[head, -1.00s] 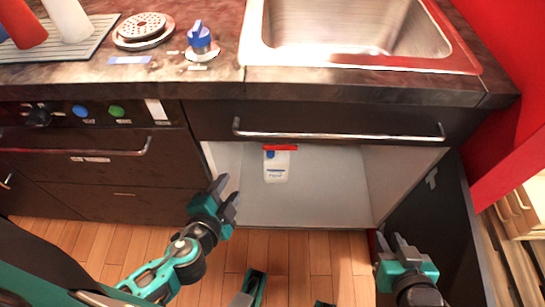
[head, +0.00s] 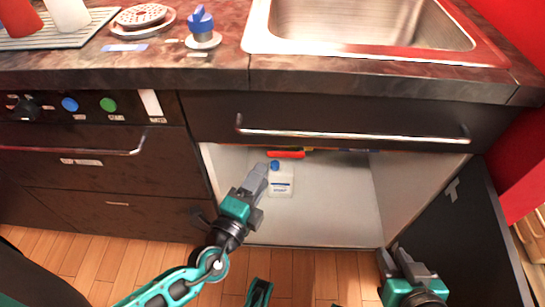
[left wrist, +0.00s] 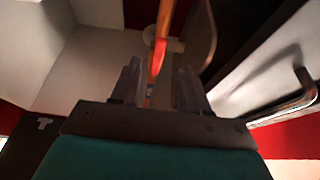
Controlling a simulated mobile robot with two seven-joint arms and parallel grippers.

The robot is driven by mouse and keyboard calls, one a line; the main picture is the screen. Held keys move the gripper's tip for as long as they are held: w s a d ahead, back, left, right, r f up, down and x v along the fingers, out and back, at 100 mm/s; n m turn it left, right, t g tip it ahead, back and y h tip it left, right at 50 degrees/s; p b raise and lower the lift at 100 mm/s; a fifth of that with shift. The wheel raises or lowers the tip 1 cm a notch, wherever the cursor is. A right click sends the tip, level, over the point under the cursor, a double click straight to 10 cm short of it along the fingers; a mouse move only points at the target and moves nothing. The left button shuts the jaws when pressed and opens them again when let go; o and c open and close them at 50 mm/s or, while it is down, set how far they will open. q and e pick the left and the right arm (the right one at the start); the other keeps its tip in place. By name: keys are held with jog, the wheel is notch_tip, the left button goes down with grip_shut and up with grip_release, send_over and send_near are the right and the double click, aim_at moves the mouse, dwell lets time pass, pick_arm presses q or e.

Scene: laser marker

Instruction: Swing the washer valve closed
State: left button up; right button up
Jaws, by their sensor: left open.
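A red lever-like part (head: 286,154) shows under the top edge of the open cabinet below the sink; I cannot tell for sure that it is the washer valve. In the left wrist view a red and orange bar (left wrist: 160,50) runs up between my fingers, apparently without being gripped. My left gripper (head: 258,172) is open at the cabinet mouth, below the red part and in front of a white bottle (head: 282,184). Its two fingers stand apart in the left wrist view (left wrist: 160,88). My right gripper (head: 393,258) looks open and empty, low by the cabinet's right side.
A blue-handled knob (head: 200,20) stands on the counter left of the sink (head: 370,22). A metal bar handle (head: 350,136) crosses above the cabinet opening. The dark door (head: 470,225) hangs open at right. The cabinet floor (head: 335,215) is mostly clear.

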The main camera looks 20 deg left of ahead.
aim_at(274, 155)
pick_arm(q)
jog(key=w, duration=0.7)
jog(key=shift+w+d, duration=0.1)
jog(key=shift+d, duration=0.3)
jog(key=shift+c, duration=0.4)
grip_shut()
